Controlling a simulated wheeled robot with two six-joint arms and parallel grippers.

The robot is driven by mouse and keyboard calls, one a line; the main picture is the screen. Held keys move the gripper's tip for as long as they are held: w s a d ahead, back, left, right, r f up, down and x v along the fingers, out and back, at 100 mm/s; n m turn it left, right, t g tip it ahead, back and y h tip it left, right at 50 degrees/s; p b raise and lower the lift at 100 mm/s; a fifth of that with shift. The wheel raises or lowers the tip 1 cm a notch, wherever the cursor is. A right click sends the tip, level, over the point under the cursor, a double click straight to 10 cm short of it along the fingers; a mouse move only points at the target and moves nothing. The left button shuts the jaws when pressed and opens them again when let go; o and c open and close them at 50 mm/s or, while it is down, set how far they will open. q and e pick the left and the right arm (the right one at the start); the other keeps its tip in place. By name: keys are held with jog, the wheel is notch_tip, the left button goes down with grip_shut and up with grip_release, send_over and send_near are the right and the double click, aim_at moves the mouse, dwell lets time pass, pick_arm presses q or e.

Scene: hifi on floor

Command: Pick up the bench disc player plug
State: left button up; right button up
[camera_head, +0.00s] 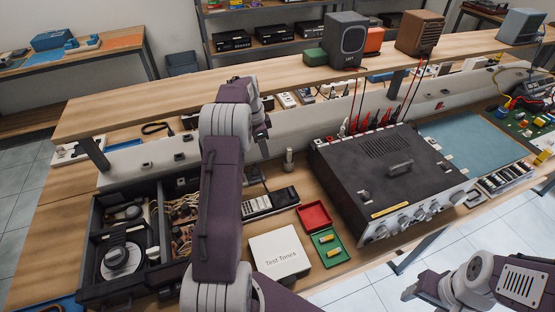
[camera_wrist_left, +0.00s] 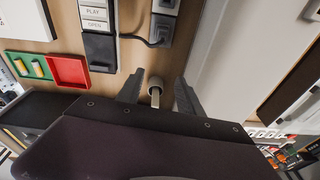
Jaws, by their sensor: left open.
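A grey cylindrical piece with a pale metal pin (camera_wrist_left: 155,88), which looks like the plug, shows between my left fingertips in the left wrist view. It stands upright on the bench in the head view (camera_head: 289,160), in front of the pale rail and left of the black amplifier. My left gripper (camera_wrist_left: 158,92) is open around it, with gaps on both sides. In the head view my left gripper (camera_head: 262,125) is partly hidden by its own wrist. The disc player, a black unit with PLAY and OPEN keys (camera_head: 268,202), lies nearby. Its cable runs to a dark block (camera_wrist_left: 160,28).
The black amplifier (camera_head: 385,165) bears red leads at its back. A red tray (camera_head: 313,217), a green tray (camera_head: 328,249) and a white Test Tones box (camera_head: 278,256) lie in front. A dark divided drawer (camera_head: 85,290) is at the left. My right arm shows at lower right.

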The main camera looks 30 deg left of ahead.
aim_at(255, 168)
pick_arm(q)
jog(key=shift+n, duration=0.4)
jog(key=s+a+f, duration=0.1)
jog(key=s+f, duration=0.1)
jog(key=f, duration=0.1)
jog(key=s+a+f, duration=0.1)
jog(key=f, duration=0.1)
jog(key=shift+a+p, duration=0.35)
jog(key=shift+a+f, duration=0.1)
jog(key=shift+f, duration=0.15)
jog(key=shift+s+f, duration=0.1)
jog(key=shift+s, duration=0.1)
jog(key=f, duration=0.2)
jog(key=f+p, duration=0.1)
jog(key=f, duration=0.1)
jog(key=shift+w+d, duration=0.15)
jog(key=shift+d, duration=0.15)
jog(key=shift+w+f, duration=0.2)
jog(key=shift+f, duration=0.25)
jog(key=shift+s+r, duration=0.1)
jog(key=shift+s, duration=0.05)
jog(key=c, duration=0.3)
grip_shut()
pick_arm(e)
jog(key=shift+s+a+r, duration=0.15)
jog(key=shift+s+r, duration=0.25)
jog(key=shift+r, duration=0.2)
jog(key=shift+s+a+r, duration=0.1)
jog(key=shift+s+r, duration=0.25)
jog(key=shift+r, duration=0.2)
